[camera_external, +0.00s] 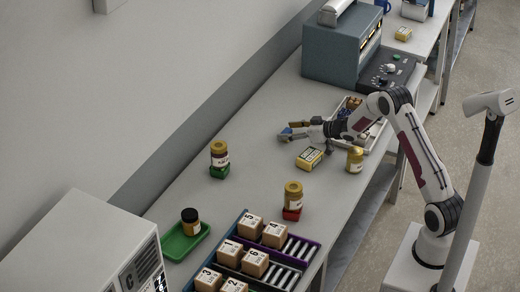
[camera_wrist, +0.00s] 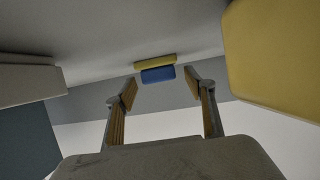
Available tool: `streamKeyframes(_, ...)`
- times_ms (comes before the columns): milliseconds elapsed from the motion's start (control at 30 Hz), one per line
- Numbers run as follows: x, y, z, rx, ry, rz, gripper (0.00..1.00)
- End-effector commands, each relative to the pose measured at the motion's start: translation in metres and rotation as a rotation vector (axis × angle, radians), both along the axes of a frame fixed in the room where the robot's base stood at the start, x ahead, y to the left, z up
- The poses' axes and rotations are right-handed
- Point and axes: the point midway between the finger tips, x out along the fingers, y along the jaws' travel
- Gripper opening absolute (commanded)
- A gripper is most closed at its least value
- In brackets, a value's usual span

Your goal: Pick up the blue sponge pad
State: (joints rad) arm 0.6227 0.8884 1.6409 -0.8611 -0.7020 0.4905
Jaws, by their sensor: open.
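The blue sponge pad (camera_wrist: 158,75) shows in the wrist view as a small blue block with a yellow layer (camera_wrist: 155,60) along its upper side. In the external view a small blue patch (camera_external: 286,132) lies at the tip of my gripper (camera_external: 292,129), partly hidden by it. In the wrist view my gripper (camera_wrist: 163,87) is open and empty, with its two fingers spread. The pad appears in the gap between the fingertips, a little beyond them. I see no contact with it.
A yellow box (camera_external: 309,158) lies close to my gripper. A tray of small items (camera_external: 345,107) sits under my forearm. A yellow jar (camera_external: 355,160) stands to the right, and an amber jar (camera_external: 219,153) on a green block to the left.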

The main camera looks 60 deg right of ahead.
Motion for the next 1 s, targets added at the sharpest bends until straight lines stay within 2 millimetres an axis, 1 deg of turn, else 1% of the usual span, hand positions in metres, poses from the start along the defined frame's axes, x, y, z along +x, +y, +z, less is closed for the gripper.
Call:
streamKeyframes(300, -0.0004, -0.0001, -0.0001, 0.0, 0.0, 0.0, 0.54)
streamKeyframes(333, -0.0004, -0.0001, -0.0001, 0.0, 0.0, 0.0, 0.49)
streamKeyframes(367, -0.0004, -0.0001, -0.0001, 0.0, 0.0, 0.0, 0.41)
streamKeyframes(400, -0.0004, -0.0001, -0.0001, 0.0, 0.0, 0.0, 0.31)
streamKeyframes(467, -0.0004, -0.0001, -0.0001, 0.0, 0.0, 0.0, 0.15)
streamKeyframes(500, -0.0004, -0.0001, -0.0002, 0.0, 0.0, 0.0, 0.13)
streamKeyframes(833, -0.0002, 0.0, 0.001, 0.0, 0.0, 0.0, 0.13)
streamKeyframes(1000, -0.0001, 0.0, 0.0076, 0.0, -0.001, 0.0, 0.13)
